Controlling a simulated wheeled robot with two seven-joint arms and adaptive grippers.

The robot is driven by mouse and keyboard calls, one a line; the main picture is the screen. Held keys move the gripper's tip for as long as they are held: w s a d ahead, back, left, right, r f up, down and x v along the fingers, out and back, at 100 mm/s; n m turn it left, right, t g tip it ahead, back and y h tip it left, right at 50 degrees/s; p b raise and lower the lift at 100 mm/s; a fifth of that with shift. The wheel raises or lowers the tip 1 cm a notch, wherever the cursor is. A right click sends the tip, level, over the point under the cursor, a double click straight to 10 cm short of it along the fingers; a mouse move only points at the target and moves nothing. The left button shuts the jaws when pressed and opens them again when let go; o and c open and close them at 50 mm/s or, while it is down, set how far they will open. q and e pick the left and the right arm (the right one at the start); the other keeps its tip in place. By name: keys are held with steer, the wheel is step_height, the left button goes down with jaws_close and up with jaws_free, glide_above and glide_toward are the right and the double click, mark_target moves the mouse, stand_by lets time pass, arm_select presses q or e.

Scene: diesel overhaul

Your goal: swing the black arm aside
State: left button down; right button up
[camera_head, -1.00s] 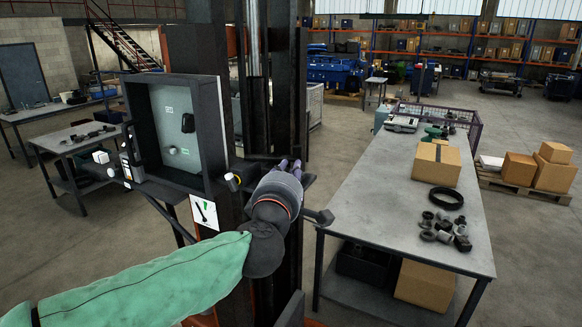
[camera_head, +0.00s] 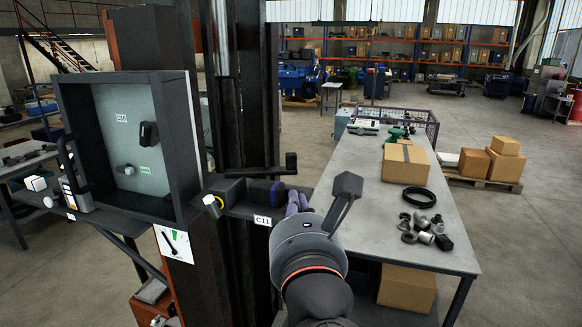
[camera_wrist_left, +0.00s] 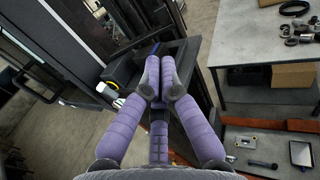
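A black arm (camera_head: 262,172) with a short upright end lies level above the dark shelf on the black column. A blue piece (camera_head: 277,193) sits under it; a blue bit (camera_wrist_left: 155,48) also shows in the left wrist view. My left gripper (camera_head: 298,201) has purple fingers and is at the shelf's right end, just in front of and below the arm's end, apart from it as far as I can tell. In the left wrist view the fingertips (camera_wrist_left: 161,76) are drawn together with nothing visible between them. My right gripper is not in view.
An open grey cabinet (camera_head: 188,150) stands left of the column, with a lever sign (camera_head: 174,244) below it. A shelf label reads C11 (camera_head: 262,221). A grey workbench (camera_head: 385,210) with boxes and parts stands at right.

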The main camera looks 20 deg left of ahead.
mark_target(288, 163)
arm_select(q)
steer(key=p+x, duration=0.4)
steer(key=x, duration=0.9)
